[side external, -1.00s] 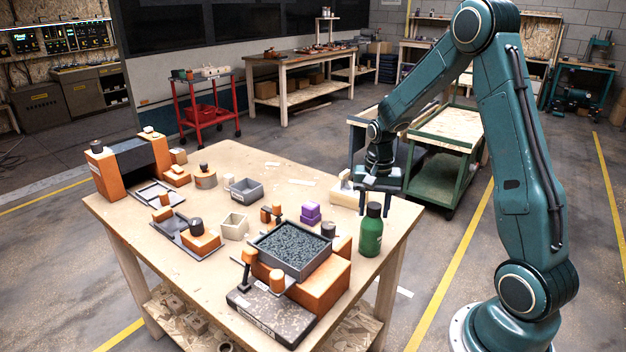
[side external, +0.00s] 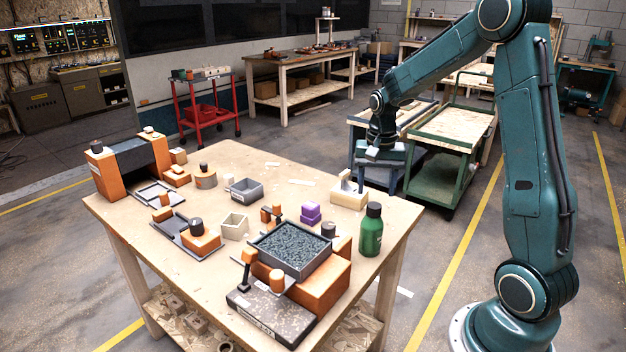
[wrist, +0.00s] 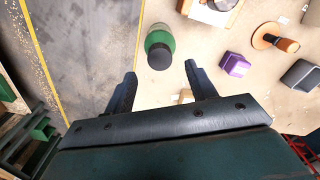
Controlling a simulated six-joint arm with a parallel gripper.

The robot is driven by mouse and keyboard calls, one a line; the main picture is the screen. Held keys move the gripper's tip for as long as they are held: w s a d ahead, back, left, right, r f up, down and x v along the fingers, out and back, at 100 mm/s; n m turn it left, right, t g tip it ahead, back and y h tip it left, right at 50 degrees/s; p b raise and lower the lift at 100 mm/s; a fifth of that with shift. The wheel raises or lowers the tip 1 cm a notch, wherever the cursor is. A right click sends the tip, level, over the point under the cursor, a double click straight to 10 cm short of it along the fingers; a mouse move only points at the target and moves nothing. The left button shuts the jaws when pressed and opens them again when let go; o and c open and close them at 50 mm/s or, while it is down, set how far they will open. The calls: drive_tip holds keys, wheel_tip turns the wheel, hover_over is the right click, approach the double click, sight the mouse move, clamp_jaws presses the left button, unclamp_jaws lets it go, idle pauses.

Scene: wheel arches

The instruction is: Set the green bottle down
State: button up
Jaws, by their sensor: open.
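The green bottle (side external: 371,230) with a black cap stands upright on the wooden table (side external: 270,172), close to its right edge. In the wrist view the bottle (wrist: 160,44) shows beyond my fingertips, near the table's edge. My gripper (side external: 376,185) is open and empty. It is above and behind the bottle in the side external view, clear of it. In the wrist view the two fingers of my gripper (wrist: 160,72) are spread wide, with nothing between them.
A cream block with an upright part (side external: 348,195) stands near my gripper. Left of the bottle are a dark cylinder (side external: 328,230), purple blocks (side external: 310,214) and a grey tray of dark granules (side external: 290,248). A green cart (side external: 452,150) stands behind the table.

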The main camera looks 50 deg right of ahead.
drive_tip(key=shift+r, duration=2.95)
drive_tip(key=shift+a, duration=0.1)
drive_tip(key=s+a+r+n+t, duration=0.3)
drive_tip(key=s+a+r+n, duration=0.35)
drive_tip(key=a, duration=0.55)
drive_tip(key=s+a+n+t, duration=0.2)
drive_tip(key=s+a+n, duration=0.4)
drive_tip(key=s, duration=0.4)
drive_tip(key=shift+s+a+r+t, duration=0.35)
drive_tip(key=shift+a+r, duration=0.1)
drive_tip(key=shift+a, duration=0.2)
